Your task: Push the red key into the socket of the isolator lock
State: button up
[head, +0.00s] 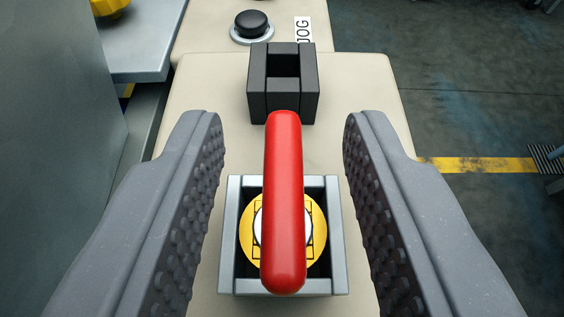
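The red key (284,200) shows as a long red bar in the middle of the view, lengthwise to the camera. It stands over the isolator lock, a grey metal square frame (231,240) with a yellow disc (247,240) and a pale centre inside. The key covers the middle of the disc, so I cannot tell how deep it sits in the socket. My gripper (284,150) is open, with one grey studded finger on each side of the key. Clear gaps show between both fingers and the key.
Behind the lock stands a black block with a square opening (257,85) on the beige panel (200,80). Farther back are a black push button (251,24) and a JOG label (303,29). A grey machine wall (60,140) rises at left. Open floor lies at right.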

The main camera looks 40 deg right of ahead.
jog(key=v, duration=1.3)
jog(key=shift+s+a+p, duration=0.25)
jog(key=shift+s+p, duration=0.05)
jog(key=shift+p, duration=0.05)
